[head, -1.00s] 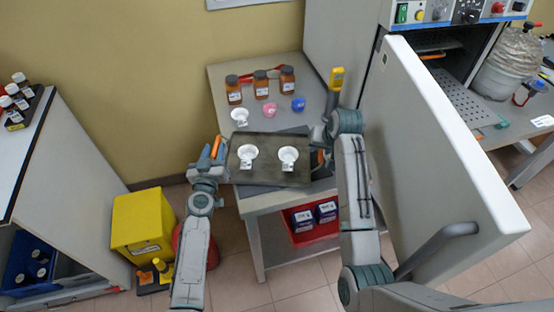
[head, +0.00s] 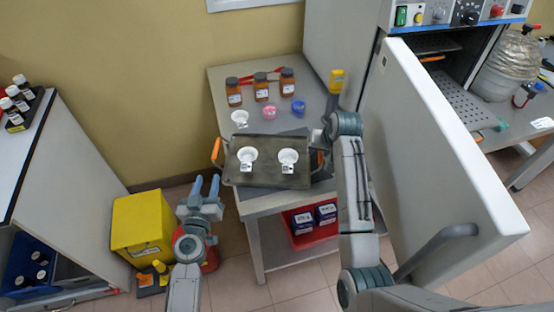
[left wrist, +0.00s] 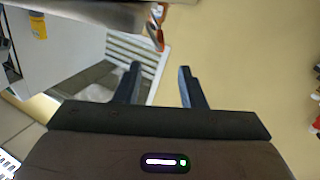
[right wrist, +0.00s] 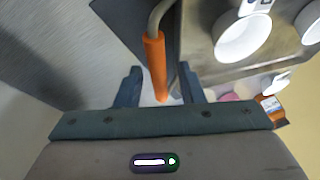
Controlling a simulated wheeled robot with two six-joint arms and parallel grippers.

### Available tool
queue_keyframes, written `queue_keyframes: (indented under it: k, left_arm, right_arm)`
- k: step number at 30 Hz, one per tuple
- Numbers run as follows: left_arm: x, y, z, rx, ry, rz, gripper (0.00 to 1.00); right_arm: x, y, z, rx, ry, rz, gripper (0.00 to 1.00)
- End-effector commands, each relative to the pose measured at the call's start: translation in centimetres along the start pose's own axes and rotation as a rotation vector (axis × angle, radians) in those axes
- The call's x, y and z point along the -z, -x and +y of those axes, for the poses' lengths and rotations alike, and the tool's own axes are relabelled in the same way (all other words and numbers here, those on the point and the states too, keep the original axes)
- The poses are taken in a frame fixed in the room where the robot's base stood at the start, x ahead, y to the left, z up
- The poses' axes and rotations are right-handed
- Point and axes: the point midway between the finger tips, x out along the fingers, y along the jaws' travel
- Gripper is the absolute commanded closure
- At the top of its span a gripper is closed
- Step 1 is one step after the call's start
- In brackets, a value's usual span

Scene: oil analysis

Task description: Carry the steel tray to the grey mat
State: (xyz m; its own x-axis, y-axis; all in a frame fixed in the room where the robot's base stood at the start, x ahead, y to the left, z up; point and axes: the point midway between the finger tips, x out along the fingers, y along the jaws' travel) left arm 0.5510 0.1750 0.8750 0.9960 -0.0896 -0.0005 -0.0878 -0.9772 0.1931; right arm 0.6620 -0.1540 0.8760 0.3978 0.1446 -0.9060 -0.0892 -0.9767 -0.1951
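The steel tray (head: 265,178) is dark and flat, with orange handles at its left and right ends. Two white dishes (head: 247,155) (head: 288,157) stand on it. It lies at the front of the bench, over the grey mat (head: 321,173), which shows only partly around it. My left gripper (head: 205,183) is open and empty, in front of the bench and apart from the left handle (head: 216,151). My right gripper (right wrist: 157,84) is open around the right handle (right wrist: 155,60), with gaps between finger and handle on both sides.
Behind the tray stand several brown jars (head: 262,91), a white dish (head: 240,118), a pink item (head: 269,112) and a blue item (head: 298,107). A large open door (head: 440,130) is close to my right arm. A yellow bin (head: 143,228) stands on the floor at left.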

Motion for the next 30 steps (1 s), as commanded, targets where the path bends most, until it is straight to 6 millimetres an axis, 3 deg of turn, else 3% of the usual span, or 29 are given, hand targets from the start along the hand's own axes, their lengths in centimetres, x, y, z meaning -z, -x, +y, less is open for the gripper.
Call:
queue_keyframes:
  k: [8,21,30]
  left_arm:
    - [0.1,1.0,0.0,0.0,-0.001,0.001,0.64]
    - [0.0,0.9,0.0,0.0,-0.001,0.001,0.64]
    - [0.0,0.9,0.0,0.0,-0.001,0.001,0.64]
  right_arm:
    - [0.1,1.6,0.0,0.001,0.0,0.003,0.65]
    - [0.1,10.3,0.0,0.0,0.0,0.004,0.65]
    - [0.0,12.1,0.0,0.0,0.0,0.0,0.65]
